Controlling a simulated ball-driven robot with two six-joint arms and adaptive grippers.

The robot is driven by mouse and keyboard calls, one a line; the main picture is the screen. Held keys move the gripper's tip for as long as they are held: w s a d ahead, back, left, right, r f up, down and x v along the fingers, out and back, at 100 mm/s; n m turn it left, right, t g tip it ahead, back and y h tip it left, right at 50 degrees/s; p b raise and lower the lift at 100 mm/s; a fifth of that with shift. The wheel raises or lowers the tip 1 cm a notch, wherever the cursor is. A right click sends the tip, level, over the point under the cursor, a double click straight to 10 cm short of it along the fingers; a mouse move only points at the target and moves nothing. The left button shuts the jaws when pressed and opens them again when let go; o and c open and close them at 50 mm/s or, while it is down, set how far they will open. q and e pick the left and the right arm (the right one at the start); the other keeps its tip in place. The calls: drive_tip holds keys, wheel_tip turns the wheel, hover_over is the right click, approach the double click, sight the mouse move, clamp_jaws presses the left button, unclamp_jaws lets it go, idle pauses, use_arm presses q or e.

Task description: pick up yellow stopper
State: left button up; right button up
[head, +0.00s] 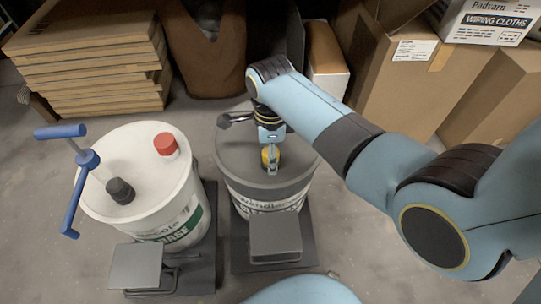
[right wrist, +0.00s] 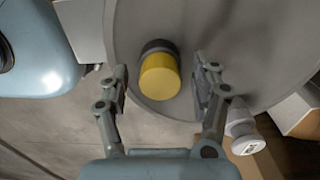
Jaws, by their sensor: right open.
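The yellow stopper (head: 270,156) is on the grey lid of the right drum (head: 236,152). In the right wrist view the yellow stopper (right wrist: 160,76) has a dark base and shows between the two fingers of my right gripper (right wrist: 163,85). The fingers are spread, with visible gaps on both sides of the stopper. In the head view my right gripper (head: 271,150) hangs over the lid and partly covers the stopper. My left gripper is not in view.
A white drum (head: 110,150) on the left bears a red stopper (head: 166,145) and a blue-handled crank (head: 85,160). A grey step plate (head: 275,238) stands before the right drum. Stacked boards (head: 90,65) and cardboard boxes (head: 395,75) line the back.

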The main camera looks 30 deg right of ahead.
drive_tip(key=shift+c, duration=0.3)
drive_tip(key=c, duration=1)
drive_tip(key=shift+o, duration=0.2)
drive_tip(key=shift+r+p, duration=0.3)
drive_tip(key=shift+r, duration=0.3)
drive_tip(key=r, duration=0.1)
drive_tip(key=r+p, duration=0.2)
drive_tip(key=r, duration=0.1)
drive_tip(key=shift+s+d, duration=0.1)
drive_tip(key=shift+s, duration=0.15)
use_arm(q)
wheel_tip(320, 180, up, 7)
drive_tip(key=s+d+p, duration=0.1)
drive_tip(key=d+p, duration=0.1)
drive_tip(key=p, duration=0.4)
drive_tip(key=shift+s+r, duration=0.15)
use_arm(e)
drive_tip(key=s+d+r, duration=0.3)
drive_tip(key=s+r, duration=0.4)
drive_tip(key=s, duration=0.3)
drive_tip(key=shift+s, duration=0.25)
